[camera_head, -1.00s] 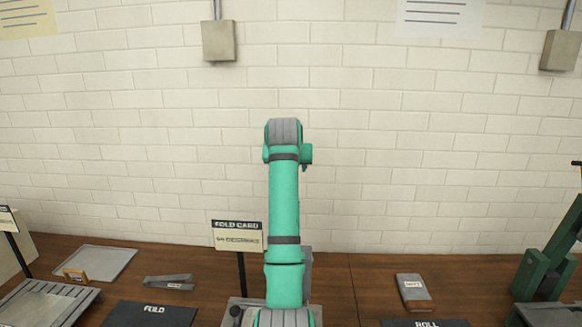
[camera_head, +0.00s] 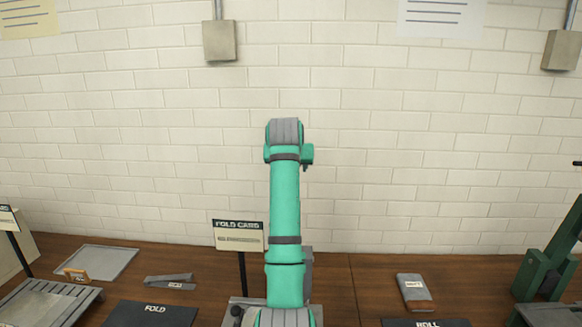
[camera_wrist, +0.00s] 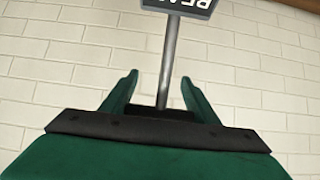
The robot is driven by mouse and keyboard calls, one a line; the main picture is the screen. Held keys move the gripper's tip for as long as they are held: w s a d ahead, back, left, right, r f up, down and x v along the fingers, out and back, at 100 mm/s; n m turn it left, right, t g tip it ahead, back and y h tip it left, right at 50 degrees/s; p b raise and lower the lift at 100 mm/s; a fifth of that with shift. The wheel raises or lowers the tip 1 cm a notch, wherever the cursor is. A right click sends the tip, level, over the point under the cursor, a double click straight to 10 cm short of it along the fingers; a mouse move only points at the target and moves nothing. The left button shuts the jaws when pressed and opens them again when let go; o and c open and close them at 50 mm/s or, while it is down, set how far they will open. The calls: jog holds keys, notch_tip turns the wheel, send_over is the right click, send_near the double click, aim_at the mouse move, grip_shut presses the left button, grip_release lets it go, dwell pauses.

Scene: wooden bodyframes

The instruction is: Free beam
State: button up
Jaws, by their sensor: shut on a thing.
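In the wrist view my gripper (camera_wrist: 160,80) has its two green fingers on either side of a grey rod (camera_wrist: 170,45) and is shut on it. The rod runs up to a dark plate with white letters (camera_wrist: 185,5), upside down and cut off by the frame edge; "BEA" seems to be readable. In the head view my green arm stands upright in the middle, and my gripper is not visible there. No loose beam can be made out in the head view.
A wooden bench (camera_head: 375,275) runs along a white brick wall. On it are a FOLD CARD sign (camera_head: 238,235), a grey tray (camera_head: 105,262), a FOLD mat (camera_head: 150,314), a grey block (camera_head: 414,290) and a green machine (camera_head: 545,270). Grey boxes (camera_head: 220,40) hang on the wall.

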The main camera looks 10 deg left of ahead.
jog(key=shift+f, duration=0.5)
jog(key=o, duration=1.5)
jog(key=shift+w+r, duration=0.1)
jog(key=v, duration=1.1)
